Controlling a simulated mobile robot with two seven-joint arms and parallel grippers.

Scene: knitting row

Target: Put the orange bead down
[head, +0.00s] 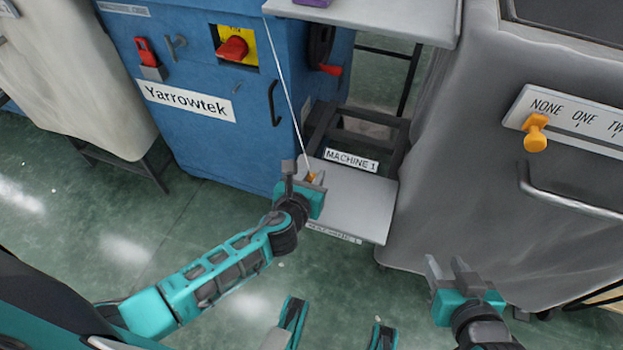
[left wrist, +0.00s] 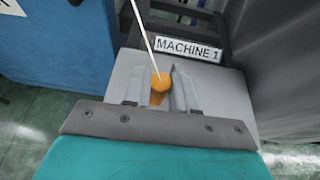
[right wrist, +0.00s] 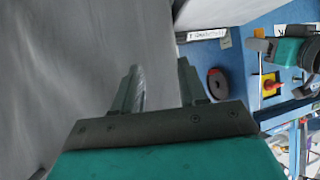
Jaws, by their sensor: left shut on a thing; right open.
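The orange bead (left wrist: 160,82) hangs at the end of a pale cord (left wrist: 144,38) in the left wrist view. It sits between the fingers of my left gripper (left wrist: 157,90), which is shut on it. The gripper is over the grey tray (head: 358,205) below the "MACHINE 1" label (head: 351,160). How far the bead is above the tray is hard to tell. My right gripper (head: 452,270) is open and empty, also in the right wrist view (right wrist: 160,85).
A blue Yarrowtek cabinet (head: 185,112) with a red-and-yellow switch (head: 234,48) stands behind on the left. A grey covered machine (head: 455,150) with an orange knob (head: 536,134) and a rail handle stands at the right. A pale shelf (head: 375,16) overhangs the tray.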

